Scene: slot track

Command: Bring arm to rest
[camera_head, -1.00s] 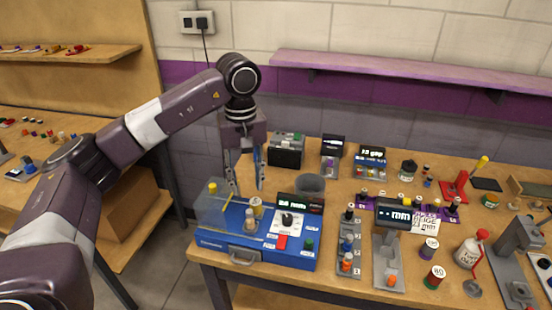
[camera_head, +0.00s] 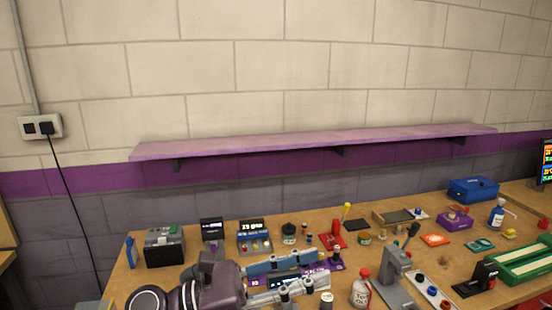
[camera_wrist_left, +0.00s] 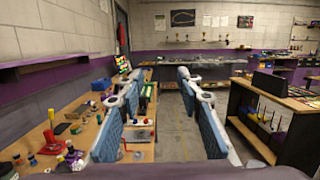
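My left gripper (camera_head: 322,272) comes in low from the left in the head view, over the front part of the workbench (camera_head: 206,262). Its two fingers point right and stand apart, with nothing held between them. In the left wrist view the fingers of this gripper (camera_wrist_left: 160,100) frame the end of the bench and the bare floor, open and empty. The gripper hides part of the bench items behind it. My right gripper is not in view.
A purple shelf (camera_head: 310,143) runs along the wall above the bench. A blue box (camera_head: 473,189), a black-and-grey device (camera_head: 164,247), a white bottle (camera_head: 361,292) and a green track (camera_head: 518,262) stand on the crowded bench. The wrist view shows open floor (camera_wrist_left: 172,125) beyond the bench.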

